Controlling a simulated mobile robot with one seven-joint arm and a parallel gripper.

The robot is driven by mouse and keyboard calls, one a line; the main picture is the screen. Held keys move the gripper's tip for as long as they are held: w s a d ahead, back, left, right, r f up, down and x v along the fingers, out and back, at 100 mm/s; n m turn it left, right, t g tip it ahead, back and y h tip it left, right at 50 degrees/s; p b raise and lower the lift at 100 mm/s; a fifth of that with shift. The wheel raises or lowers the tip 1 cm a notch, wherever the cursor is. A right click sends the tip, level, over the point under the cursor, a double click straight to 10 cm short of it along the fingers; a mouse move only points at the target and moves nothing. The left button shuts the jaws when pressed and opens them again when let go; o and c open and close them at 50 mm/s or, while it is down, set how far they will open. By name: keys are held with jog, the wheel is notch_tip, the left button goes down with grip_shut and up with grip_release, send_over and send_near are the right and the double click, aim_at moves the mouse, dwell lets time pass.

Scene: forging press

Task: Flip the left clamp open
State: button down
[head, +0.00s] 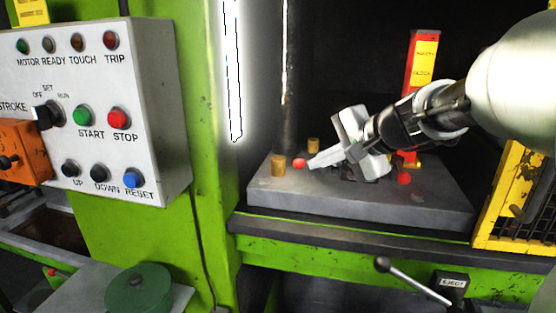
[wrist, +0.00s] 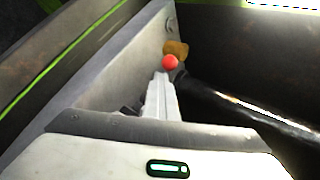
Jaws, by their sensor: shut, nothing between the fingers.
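The left clamp shows as a red ball knob (head: 299,163) on the left part of the grey die plate (head: 345,203); its lever is mostly hidden. My gripper (head: 313,163) is shut and empty, reaching in from the right, with its fingertips right beside this knob. In the wrist view my fingers (wrist: 162,78) are together and the red knob (wrist: 170,62) sits just past their tips. I cannot tell whether they touch. A second red knob (head: 404,179) is on the right of the plate, behind my gripper's right side.
Brass posts stand near the left knob, one in front (head: 278,166) and one behind (head: 313,144). A dark column rises behind. A red and yellow safety block (head: 421,65) stands at the back right. The control panel (head: 95,120) and green frame (head: 200,130) are left.

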aim_at(304, 160)
jog(key=shift+a, duration=0.1)
jog(key=shift+w+a+r+m+t+h, duration=0.1)
jog(key=shift+w+a+m+t+h, duration=0.15)
jog(key=shift+m+h, duration=0.2)
jog(key=shift+w+a+m+t+h, duration=0.1)
jog(key=shift+a+m+t+h, duration=0.2)
jog(key=shift+m, duration=0.25)
jog(key=shift+w+a, duration=0.6)
jog(key=shift+a, duration=0.05)
jog(key=shift+a+f, duration=0.15)
jog(key=shift+f, duration=0.05)
